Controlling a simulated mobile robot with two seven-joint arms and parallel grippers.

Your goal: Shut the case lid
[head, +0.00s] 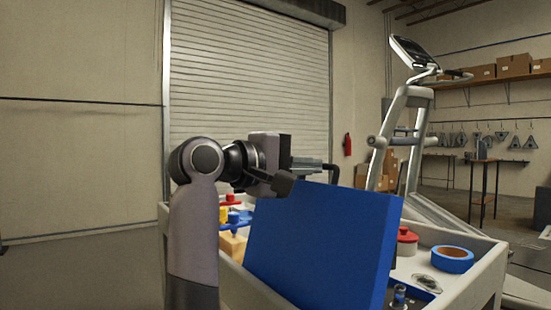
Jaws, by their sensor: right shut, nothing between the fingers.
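The case lid (320,246) is a large blue panel. It stands open, raised and slightly tilted, above a pale tray-topped cart. Part of the case's blue base (412,292) shows at the lower right of the lid, with small metal parts in it. My right gripper (308,172) is at the lid's upper left corner, close to its top edge. It is shut and empty. Whether it touches the lid is unclear. The lid hides most of the case and its hinge. My left gripper is not in view.
The cart (478,284) has raised rims. A blue tape roll (452,260) and a red-topped container (407,241) lie right of the lid. Red, yellow and blue items (232,216) stand left of it. A treadmill (400,135) rises behind.

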